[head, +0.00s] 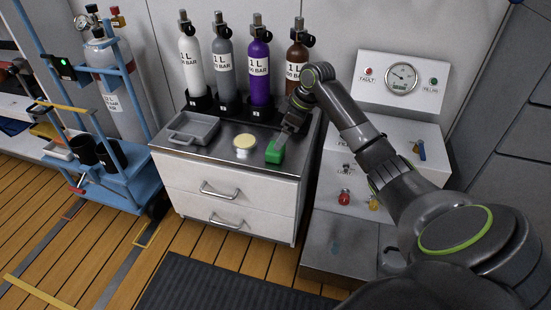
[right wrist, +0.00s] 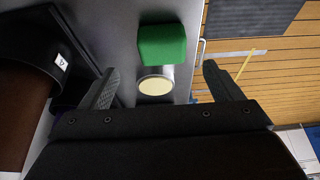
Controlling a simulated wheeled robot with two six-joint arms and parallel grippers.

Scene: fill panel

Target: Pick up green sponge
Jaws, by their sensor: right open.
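The green sponge (head: 275,151) is a small green block on the steel top of a white drawer cabinet, near its front right. In the right wrist view the sponge (right wrist: 162,44) lies beyond the fingertips, between the lines of the two fingers. My right gripper (head: 285,134) is at the sponge's upper right in the head view. Whether a fingertip touches the sponge cannot be told. My left gripper is not in view.
A pale yellow round-topped pot (head: 243,146) stands left of the sponge. A grey tray (head: 193,128) is at the cabinet's left. Several small gas cylinders (head: 260,65) stand in black holders behind. A gauge panel (head: 402,80) is at the right.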

